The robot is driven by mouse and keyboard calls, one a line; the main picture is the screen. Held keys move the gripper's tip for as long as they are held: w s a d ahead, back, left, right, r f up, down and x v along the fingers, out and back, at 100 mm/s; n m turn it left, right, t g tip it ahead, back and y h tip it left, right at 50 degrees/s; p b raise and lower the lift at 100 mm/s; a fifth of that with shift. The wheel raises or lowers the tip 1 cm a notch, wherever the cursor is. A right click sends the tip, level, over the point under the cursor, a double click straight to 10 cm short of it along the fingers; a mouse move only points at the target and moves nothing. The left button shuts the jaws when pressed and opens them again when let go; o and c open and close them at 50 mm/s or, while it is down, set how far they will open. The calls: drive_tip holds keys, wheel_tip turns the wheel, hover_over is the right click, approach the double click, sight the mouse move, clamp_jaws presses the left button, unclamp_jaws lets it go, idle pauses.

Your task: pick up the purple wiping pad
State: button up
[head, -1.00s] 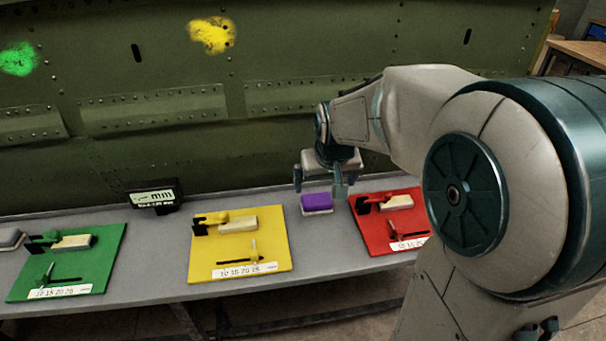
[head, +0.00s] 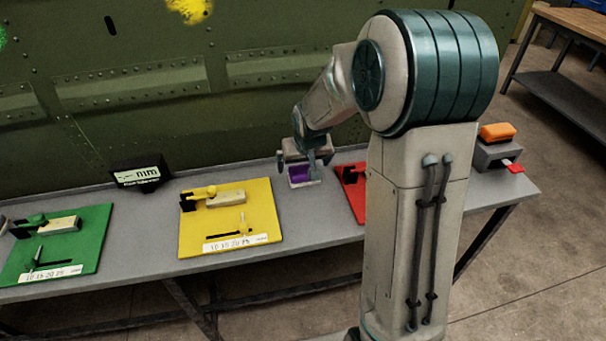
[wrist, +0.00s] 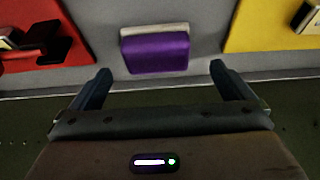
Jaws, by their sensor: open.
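The purple wiping pad (head: 300,176) lies on the grey bench between the yellow board and the red board. In the wrist view the pad (wrist: 156,53) shows a purple face with a pale strip along its upper edge. My gripper (head: 306,163) is at the pad in the head view and partly covers it. In the wrist view my gripper (wrist: 160,75) is open, with one finger to the left and one to the right of the pad's lower edge. Clear gaps show between the fingers and the pad, and nothing is held.
The yellow board (head: 258,225) lies left of the pad, and the red board (head: 350,192) lies right, partly behind my arm. A green board (head: 85,255) and a black display (head: 140,174) are farther left. The green fuselage panel (head: 130,110) rises behind the bench (head: 150,228). An orange-topped block (head: 497,132) is at right.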

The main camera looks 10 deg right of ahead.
sight(304, 169)
drive_tip(key=shift+d+p+x, duration=0.2)
drive_tip(key=shift+p+x, duration=0.1)
drive_tip(key=shift+x, duration=2.05)
drive_tip(key=c, duration=1)
